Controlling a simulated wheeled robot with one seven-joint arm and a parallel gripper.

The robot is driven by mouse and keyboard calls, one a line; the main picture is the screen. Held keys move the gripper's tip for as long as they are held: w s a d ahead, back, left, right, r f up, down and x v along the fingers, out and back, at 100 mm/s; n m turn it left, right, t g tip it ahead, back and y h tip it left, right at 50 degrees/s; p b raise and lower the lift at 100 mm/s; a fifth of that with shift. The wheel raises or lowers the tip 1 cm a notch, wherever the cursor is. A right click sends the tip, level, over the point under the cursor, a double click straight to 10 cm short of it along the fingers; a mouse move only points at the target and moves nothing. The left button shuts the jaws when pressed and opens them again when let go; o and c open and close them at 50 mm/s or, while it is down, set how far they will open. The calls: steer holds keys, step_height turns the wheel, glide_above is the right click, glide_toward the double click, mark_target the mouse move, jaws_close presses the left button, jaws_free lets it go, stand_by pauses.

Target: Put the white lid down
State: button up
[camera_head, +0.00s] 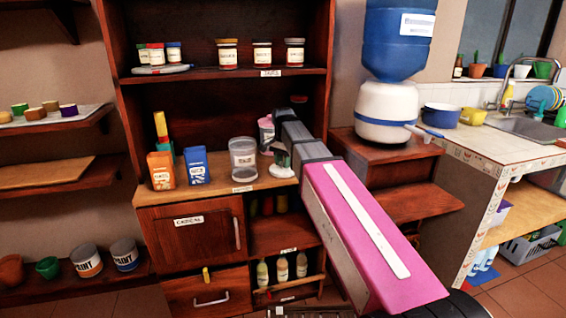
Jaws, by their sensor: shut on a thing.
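My pink and grey arm reaches to the cabinet's middle shelf (215,192). My gripper (281,157) is at the shelf's right part, small and partly hidden by the arm. It is shut on a small pale piece, the white lid (282,171), low at the fingertips; its outline is hard to make out. Whether the lid touches the shelf cannot be told. A clear jar (243,160) with a label stands just left of my gripper. A pink-topped container (266,130) stands behind my gripper, partly hidden.
An orange box (161,171) and a blue box (196,167) stand left on the shelf. Bare shelf lies along its front edge. Jars (262,55) stand on the shelf above. A water dispenser (386,105) is to the right. Bottles (282,267) stand below.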

steer(key=shift+f, duration=0.15)
steer(key=o, duration=0.9)
step_height(320, 180, up, 12)
steer(key=shift+r, duration=0.15)
